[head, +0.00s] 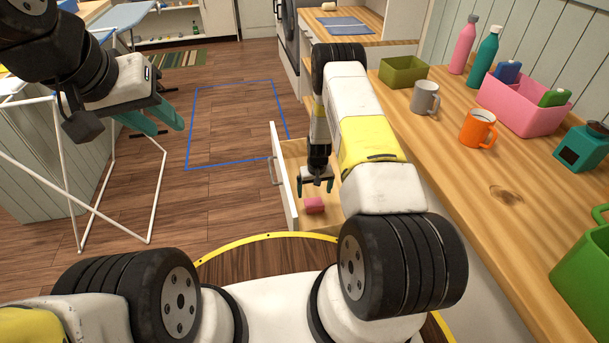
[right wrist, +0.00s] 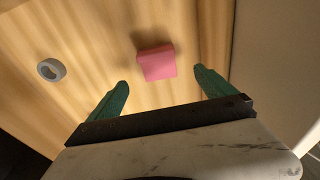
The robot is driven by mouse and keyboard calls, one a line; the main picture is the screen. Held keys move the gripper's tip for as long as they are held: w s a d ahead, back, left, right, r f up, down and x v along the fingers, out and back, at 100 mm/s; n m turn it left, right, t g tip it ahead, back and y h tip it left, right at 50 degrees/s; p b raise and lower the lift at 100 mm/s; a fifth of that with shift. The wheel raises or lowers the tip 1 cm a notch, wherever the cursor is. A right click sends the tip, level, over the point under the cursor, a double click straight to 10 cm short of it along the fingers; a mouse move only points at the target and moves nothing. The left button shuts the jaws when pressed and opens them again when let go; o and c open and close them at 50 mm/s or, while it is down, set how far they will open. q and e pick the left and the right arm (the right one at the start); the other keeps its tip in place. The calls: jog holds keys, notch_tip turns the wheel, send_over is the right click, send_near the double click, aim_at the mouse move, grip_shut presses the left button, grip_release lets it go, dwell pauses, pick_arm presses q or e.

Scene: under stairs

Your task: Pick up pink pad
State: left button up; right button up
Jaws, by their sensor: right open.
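The pink pad (head: 314,205) is a small block lying on the wooden floor of an open drawer (head: 284,190). In the right wrist view the pink pad (right wrist: 157,63) lies a little beyond the fingertips, roughly centred between them. My right gripper (head: 316,185) reaches down into the drawer above the pad; its green fingers are apart and empty in the right wrist view (right wrist: 160,82). My left gripper (head: 160,121) is over the floor at the left, with green fingers pointing right; I cannot tell clearly how far apart they are.
A grey round ring-like object (right wrist: 51,69) lies in the drawer left of the pad. The drawer's white front and side walls are close around my right gripper. The wooden counter (head: 470,180) at right holds mugs, bottles and a pink bin (head: 520,112). A white drying rack (head: 150,205) stands left.

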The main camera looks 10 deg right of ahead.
aim_at(314, 202)
jog(key=f, duration=0.3)
jog(key=w+f, duration=0.1)
jog(key=f, duration=0.5)
jog(key=shift+w+d, duration=0.15)
jog(key=shift+w, duration=0.1)
jog(key=shift+c, duration=0.4)
jog(key=c, duration=1.4)
jog(key=shift+o, duration=0.2)
notch_tip(314, 202, up, 10)
